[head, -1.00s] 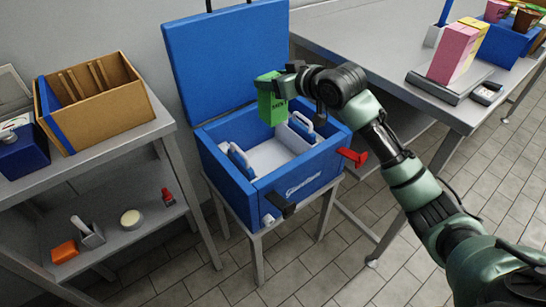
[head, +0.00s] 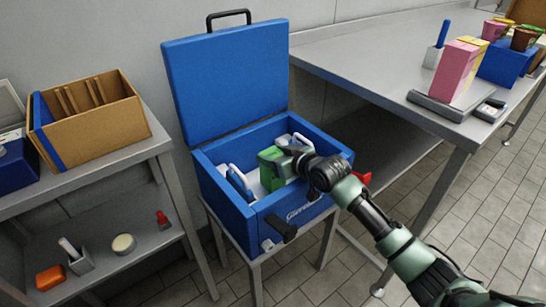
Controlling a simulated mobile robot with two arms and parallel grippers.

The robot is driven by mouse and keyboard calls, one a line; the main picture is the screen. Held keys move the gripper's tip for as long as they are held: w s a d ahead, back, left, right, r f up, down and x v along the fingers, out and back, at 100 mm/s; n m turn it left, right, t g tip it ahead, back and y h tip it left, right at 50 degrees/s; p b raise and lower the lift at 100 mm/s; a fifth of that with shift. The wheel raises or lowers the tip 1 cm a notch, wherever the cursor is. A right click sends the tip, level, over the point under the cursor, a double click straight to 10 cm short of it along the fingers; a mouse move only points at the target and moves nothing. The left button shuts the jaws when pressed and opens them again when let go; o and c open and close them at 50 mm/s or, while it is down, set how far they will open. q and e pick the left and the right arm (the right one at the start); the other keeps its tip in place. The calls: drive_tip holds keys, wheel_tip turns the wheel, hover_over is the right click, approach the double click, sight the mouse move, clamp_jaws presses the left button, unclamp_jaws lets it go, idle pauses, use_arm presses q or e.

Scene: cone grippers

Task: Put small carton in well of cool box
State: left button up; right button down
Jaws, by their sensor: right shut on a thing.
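The small green carton (head: 270,168) is down inside the open blue cool box (head: 229,203), in its white-lined well between the two pale-handled blue inserts. My right gripper (head: 285,162) reaches in over the box's right front side and is shut on the carton. The gripper and wrist hide the carton's right side, and its base is hard to see, so I cannot tell whether it touches the floor of the well. My left gripper is not in view.
The cool box stands on a grey stand with its lid (head: 228,80) raised. A shelf unit (head: 90,175) with a cardboard box (head: 90,115) is at left. A steel table (head: 370,70) with pink and yellow cartons (head: 457,70) on a scale is at right.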

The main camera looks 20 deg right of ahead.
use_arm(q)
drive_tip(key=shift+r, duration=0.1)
use_arm(e)
drive_tip(key=shift+f, duration=0.1)
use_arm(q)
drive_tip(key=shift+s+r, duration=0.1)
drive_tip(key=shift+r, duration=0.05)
use_arm(e)
drive_tip(key=shift+f, duration=0.45)
drive_tip(key=shift+s, duration=0.1)
drive_tip(key=c, duration=0.6)
unclamp_jaws()
drive_tip(key=shift+f, duration=0.2)
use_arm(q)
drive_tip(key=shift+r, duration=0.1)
use_arm(e)
drive_tip(key=shift+o, duration=0.4)
drive_tip(key=shift+f, duration=0.1)
drive_tip(key=shift+s, duration=0.1)
use_arm(q)
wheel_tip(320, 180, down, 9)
drive_tip(key=p, duration=0.2)
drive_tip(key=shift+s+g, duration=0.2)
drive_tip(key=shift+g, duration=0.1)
use_arm(e)
drive_tip(key=r+v, duration=0.1)
drive_tip(key=v, duration=1.1)
drive_tip(key=shift+r, duration=0.4)
